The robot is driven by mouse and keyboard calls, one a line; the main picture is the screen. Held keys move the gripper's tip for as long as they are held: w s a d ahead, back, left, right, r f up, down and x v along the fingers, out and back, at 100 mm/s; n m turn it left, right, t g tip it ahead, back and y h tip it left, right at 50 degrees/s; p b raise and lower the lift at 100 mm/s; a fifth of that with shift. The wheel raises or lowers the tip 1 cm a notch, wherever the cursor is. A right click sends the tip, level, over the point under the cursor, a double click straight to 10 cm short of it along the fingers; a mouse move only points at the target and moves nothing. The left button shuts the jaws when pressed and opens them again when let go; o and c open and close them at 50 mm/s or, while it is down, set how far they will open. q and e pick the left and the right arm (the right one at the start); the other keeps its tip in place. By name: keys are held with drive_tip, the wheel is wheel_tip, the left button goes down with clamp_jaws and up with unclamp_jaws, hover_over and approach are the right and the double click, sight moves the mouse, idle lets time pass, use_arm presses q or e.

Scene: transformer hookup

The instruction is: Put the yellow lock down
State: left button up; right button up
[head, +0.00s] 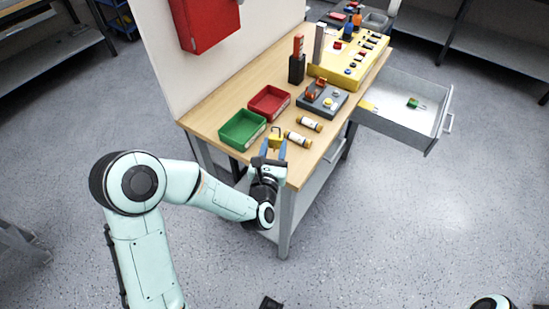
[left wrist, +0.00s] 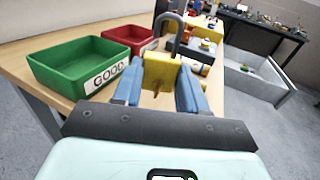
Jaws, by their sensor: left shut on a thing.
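The yellow lock (head: 276,138) is a padlock with a grey shackle. In the left wrist view the yellow lock (left wrist: 160,76) stands between the two blue fingers with its shackle up. My left gripper (head: 273,149) is shut on the lock's body at the near end of the wooden workbench (head: 222,98), right of the green bin (head: 243,131). The left wrist view shows the same gripper (left wrist: 157,90). I cannot tell whether the lock's underside touches the bench top. My right gripper is not in view.
Two cylindrical fuses (head: 298,139) (head: 310,124) lie right of the lock. A red bin (head: 269,102), a grey switch box (head: 322,99) and a yellow panel (head: 352,60) stand farther back. An open drawer (head: 402,103) holds a green item (head: 414,103) and sticks out to the right.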

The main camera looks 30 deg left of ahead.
sight(274, 157)
use_arm(q)
drive_tip(key=shift+f+b, duration=0.35)
drive_tip(key=shift+f, duration=1.8)
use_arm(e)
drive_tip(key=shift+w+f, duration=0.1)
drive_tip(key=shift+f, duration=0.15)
use_arm(q)
drive_tip(key=shift+f, duration=0.2)
drive_tip(key=o, duration=1.2)
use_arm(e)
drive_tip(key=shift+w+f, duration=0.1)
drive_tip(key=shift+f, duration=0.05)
